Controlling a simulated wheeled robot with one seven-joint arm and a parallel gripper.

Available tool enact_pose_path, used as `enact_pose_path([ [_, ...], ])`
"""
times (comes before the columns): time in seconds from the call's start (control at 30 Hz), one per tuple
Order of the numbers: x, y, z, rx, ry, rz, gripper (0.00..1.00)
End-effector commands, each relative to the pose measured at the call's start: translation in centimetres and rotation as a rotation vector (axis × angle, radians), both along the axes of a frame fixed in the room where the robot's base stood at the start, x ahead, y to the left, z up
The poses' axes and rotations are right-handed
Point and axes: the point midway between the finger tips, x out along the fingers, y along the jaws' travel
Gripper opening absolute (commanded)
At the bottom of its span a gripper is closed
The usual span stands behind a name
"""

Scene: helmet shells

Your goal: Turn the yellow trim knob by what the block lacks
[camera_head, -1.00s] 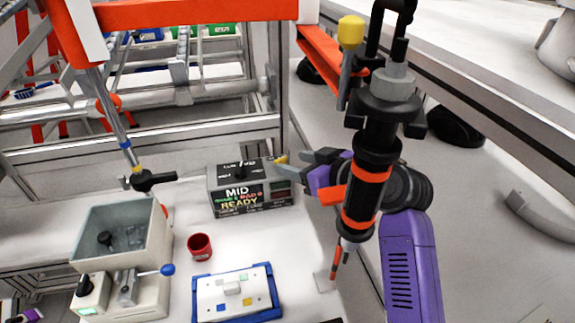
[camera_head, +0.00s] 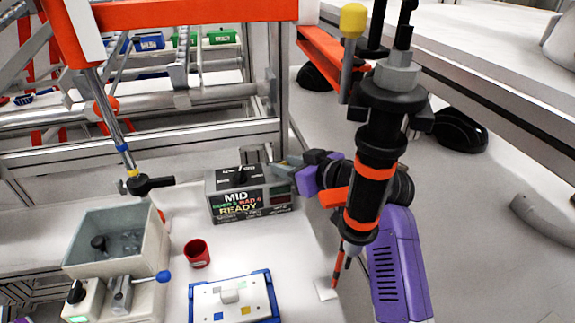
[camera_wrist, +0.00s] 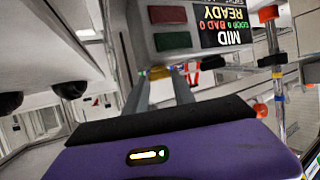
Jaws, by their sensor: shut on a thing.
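The grey box (camera_head: 222,180) has a dark display reading MID, a good/bad count line and READY. It also shows upside down in the wrist view (camera_wrist: 170,48). The yellow trim knob (camera_wrist: 158,73) is at the box's right side, between my fingertips and mostly covered by them. My gripper (camera_head: 281,165) reaches it from the right and is shut on it; its two grey fingers run up to the knob in the wrist view. In the head view the fingers hide the knob. I cannot tell which thing is the block.
A red cup (camera_head: 197,254) stands in front of the box. A blue-edged tray (camera_head: 274,297) with a white plate lies at the front. A grey bin (camera_head: 70,240) with dark parts and a blue-knobbed lever (camera_head: 164,277) are at left. A metal frame (camera_head: 140,140) stands behind.

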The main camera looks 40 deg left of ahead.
Motion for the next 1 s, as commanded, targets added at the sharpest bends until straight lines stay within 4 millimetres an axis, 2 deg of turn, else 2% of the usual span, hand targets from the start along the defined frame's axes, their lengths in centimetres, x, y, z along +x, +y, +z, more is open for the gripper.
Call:
enact_pose_path([
  [0.27,0.5,0.0,-0.7,-0.002,0.002,0.086,0.0],
  [0.7,1.1,0.0,-0.8,-0.006,0.002,0.328,0.0],
  [1.0,1.1,-0.1,-0.3,-0.003,0.002,0.41,0.0],
])
